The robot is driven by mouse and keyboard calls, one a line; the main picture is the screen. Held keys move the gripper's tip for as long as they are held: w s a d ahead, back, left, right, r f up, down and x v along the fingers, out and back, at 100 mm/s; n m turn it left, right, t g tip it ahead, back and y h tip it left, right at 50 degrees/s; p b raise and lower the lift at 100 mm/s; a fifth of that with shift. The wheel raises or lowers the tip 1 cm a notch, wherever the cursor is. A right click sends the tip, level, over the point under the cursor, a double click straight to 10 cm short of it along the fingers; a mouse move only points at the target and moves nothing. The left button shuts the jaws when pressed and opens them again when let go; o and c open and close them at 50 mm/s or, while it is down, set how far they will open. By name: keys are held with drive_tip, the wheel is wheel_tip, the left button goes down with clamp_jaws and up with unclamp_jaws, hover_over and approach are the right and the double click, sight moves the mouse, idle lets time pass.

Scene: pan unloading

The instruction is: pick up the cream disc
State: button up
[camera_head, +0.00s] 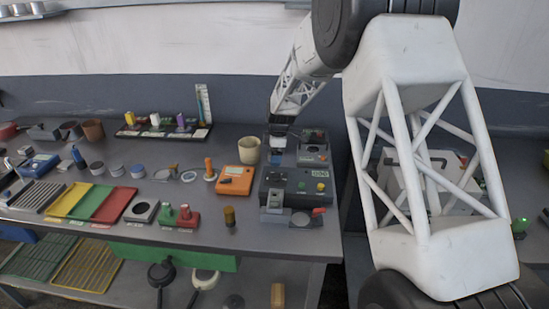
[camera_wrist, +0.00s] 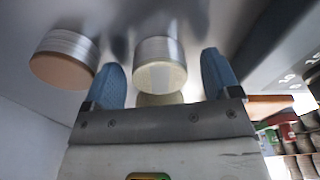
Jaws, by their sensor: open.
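In the wrist view, the cream disc (camera_wrist: 160,76) shows a pale cream round face and a greyish, shiny side. It lies between and beyond the two blue fingertips of my gripper (camera_wrist: 165,78), with a visible gap on each side. My gripper is open and empty. A second pale yellowish rounded shape (camera_wrist: 160,99) shows just below the disc, partly hidden by the gripper body; I cannot tell what it is. In the head view, my gripper (camera_head: 281,124) is low over the back of the dark machine, and the cream disc cannot be made out there.
A brown-faced disc (camera_wrist: 62,70) lies left of the left finger in the wrist view. A dark marked block (camera_wrist: 285,55) stands on the right. In the head view, the dark machine (camera_head: 298,181) has a cream cup (camera_head: 249,150) and an orange meter (camera_head: 235,181) to its left.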

idle(0.5)
drive_tip(key=c, duration=1.1)
drive_tip(key=shift+o, duration=0.2)
drive_tip(key=shift+r, duration=5)
